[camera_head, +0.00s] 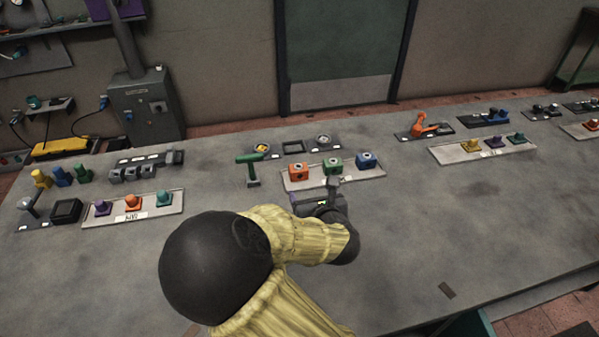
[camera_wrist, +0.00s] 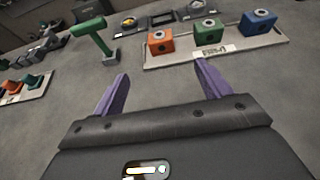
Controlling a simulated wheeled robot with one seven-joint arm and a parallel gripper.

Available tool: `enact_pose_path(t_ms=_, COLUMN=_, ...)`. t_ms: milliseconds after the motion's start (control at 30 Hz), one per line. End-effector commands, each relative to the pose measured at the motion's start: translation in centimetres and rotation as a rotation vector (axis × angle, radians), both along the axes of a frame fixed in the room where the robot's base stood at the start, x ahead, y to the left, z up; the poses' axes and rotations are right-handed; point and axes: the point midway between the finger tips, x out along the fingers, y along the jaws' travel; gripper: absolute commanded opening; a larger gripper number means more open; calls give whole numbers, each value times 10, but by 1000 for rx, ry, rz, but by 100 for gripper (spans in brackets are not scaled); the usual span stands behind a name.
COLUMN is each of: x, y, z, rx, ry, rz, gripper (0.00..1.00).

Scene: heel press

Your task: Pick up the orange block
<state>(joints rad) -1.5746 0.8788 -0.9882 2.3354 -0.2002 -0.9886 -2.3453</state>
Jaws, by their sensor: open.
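The orange block (camera_head: 298,172) has a round dark-centred mark on its face. It sits at the left end of a pale tray (camera_head: 345,180), beside a green block (camera_head: 332,167) and a blue block (camera_head: 367,161). In the wrist view, the orange block (camera_wrist: 160,42) stands beyond and between my two purple fingers. My gripper (camera_wrist: 158,85) is open and empty, apart from the block and on the near side of the tray. In the head view, my gripper (camera_head: 317,196) is partly hidden by my wrist.
A green hammer-shaped tool (camera_head: 250,168) stands just left of the tray. Behind the tray are dark fixtures (camera_head: 292,147). Another tray (camera_head: 180,205) with purple, orange and teal pieces lies left.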

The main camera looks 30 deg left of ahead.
Motion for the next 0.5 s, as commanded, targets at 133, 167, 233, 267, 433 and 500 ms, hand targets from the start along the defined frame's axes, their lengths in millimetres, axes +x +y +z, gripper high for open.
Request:
enact_pose_path(t_ms=133, x=2, y=1, z=-1, rx=0, ry=2, rz=-2, gripper=76)
enact_pose_path(t_ms=167, x=4, y=2, z=-2, rx=0, ry=2, rz=-2, gripper=76)
enact_pose_path(t_ms=233, x=9, y=7, z=-5, rx=0, ry=2, rz=-2, gripper=76)
enact_pose_path(t_ms=267, x=12, y=9, z=-6, rx=1, ry=1, rz=-2, gripper=76)
enact_pose_path(t_ms=433, x=33, y=25, z=-18, rx=0, ry=1, rz=-3, gripper=76)
enact_pose_path(t_ms=500, x=41, y=33, z=-22, rx=1, ry=2, rz=-2, gripper=76)
